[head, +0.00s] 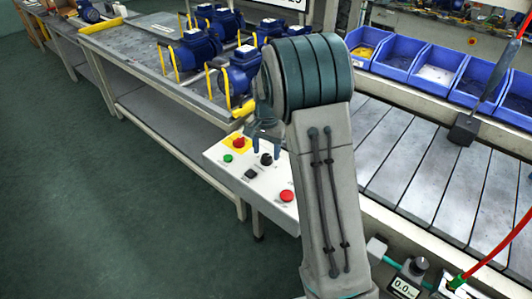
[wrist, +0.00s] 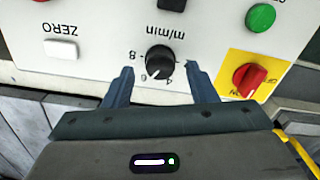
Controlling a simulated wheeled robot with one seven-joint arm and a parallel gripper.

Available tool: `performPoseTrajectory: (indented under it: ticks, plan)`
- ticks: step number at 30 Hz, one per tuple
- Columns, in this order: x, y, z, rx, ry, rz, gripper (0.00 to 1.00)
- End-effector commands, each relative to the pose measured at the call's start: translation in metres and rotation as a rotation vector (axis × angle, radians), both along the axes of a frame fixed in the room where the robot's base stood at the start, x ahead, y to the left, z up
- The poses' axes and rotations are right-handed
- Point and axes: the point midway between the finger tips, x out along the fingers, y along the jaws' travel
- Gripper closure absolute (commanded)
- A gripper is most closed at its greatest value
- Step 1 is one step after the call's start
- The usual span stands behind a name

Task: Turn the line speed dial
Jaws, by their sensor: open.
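The line speed dial (wrist: 160,61) is a round black knob with a white pointer line, on a white control panel (wrist: 100,25), with "m/min" printed beside it. In the head view the dial (head: 266,159) sits near the middle of the panel, just below my gripper (head: 265,143). In the wrist view my gripper (wrist: 159,83) is open, with one blue-grey finger on each side of the dial. A gap shows between each finger and the knob. I cannot tell how far the fingertips are above the panel.
The panel also carries a red switch on a yellow plate (wrist: 249,78), a green button (wrist: 261,17), a white ZERO button (wrist: 61,49) and a red button (head: 287,196). Blue pumps (head: 197,50) stand on the bench behind. Blue bins (head: 438,66) line the back.

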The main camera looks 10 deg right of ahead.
Motion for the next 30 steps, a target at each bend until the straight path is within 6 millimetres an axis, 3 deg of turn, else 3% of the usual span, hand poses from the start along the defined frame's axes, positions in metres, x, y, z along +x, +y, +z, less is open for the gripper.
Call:
performPoseTrajectory:
  ticks: [9, 15, 21, 30]
  plan:
    - [0.001, 0.0, 0.075, 0.001, -0.006, 0.001, 0.48]
    - [0.0, 0.0, 0.108, 0.0, -0.003, 0.001, 0.48]
    - [0.0, 0.001, 0.12, 0.0, 0.0, 0.001, 0.48]
    - [-0.001, 0.001, 0.121, 0.0, 0.0, 0.001, 0.48]
